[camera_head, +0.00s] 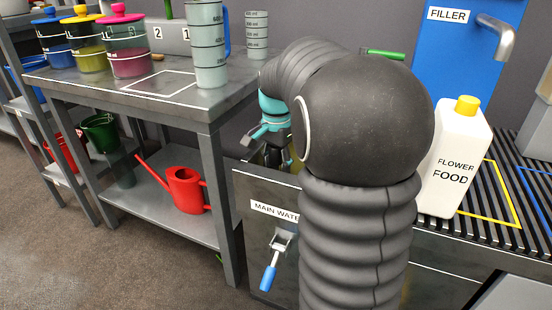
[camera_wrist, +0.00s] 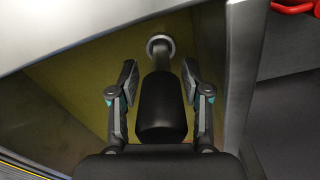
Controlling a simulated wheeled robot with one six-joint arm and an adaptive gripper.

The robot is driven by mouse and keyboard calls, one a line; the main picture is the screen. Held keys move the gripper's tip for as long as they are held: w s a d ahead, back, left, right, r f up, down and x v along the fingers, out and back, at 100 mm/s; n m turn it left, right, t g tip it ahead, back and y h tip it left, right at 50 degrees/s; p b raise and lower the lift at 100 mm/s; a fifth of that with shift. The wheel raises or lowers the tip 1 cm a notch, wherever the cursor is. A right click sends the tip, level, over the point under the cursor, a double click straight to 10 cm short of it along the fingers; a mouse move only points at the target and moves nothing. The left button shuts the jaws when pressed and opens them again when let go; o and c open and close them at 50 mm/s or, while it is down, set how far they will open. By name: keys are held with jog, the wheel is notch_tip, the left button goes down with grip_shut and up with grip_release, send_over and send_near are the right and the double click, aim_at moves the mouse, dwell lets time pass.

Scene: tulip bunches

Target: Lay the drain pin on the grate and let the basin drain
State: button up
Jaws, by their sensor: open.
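The drain pin (camera_wrist: 160,108) has a thick black handle and a grey stem. In the wrist view its stem reaches a pale ring (camera_wrist: 160,43) at the basin floor. My gripper (camera_wrist: 159,76) is open, with one finger on each side of the pin; I see gaps between fingers and pin. In the head view my gripper (camera_head: 272,132) is down at the basin (camera_head: 262,155), partly hidden by my arm, and the pin cannot be made out. The basin's inside looks yellowish; its water level is unclear. The black slatted grate (camera_head: 500,180) is at the right.
A filler tap (camera_head: 497,38) is behind. A main water lever (camera_head: 270,275) is on the basin front. A grey table (camera_head: 130,88) with cups and a red watering can (camera_head: 186,190) below stands left.

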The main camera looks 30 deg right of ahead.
aim_at(277, 150)
grip_shut()
jog(key=shift+r+p, duration=0.5)
jog(key=shift+p, duration=0.05)
dwell(0.7)
jog(key=shift+r+p, duration=1.55)
jog(key=shift+r, duration=0.05)
jog(key=shift+r, duration=0.15)
jog(key=shift+r+p, duration=1.8)
jog(key=shift+r, duration=0.05)
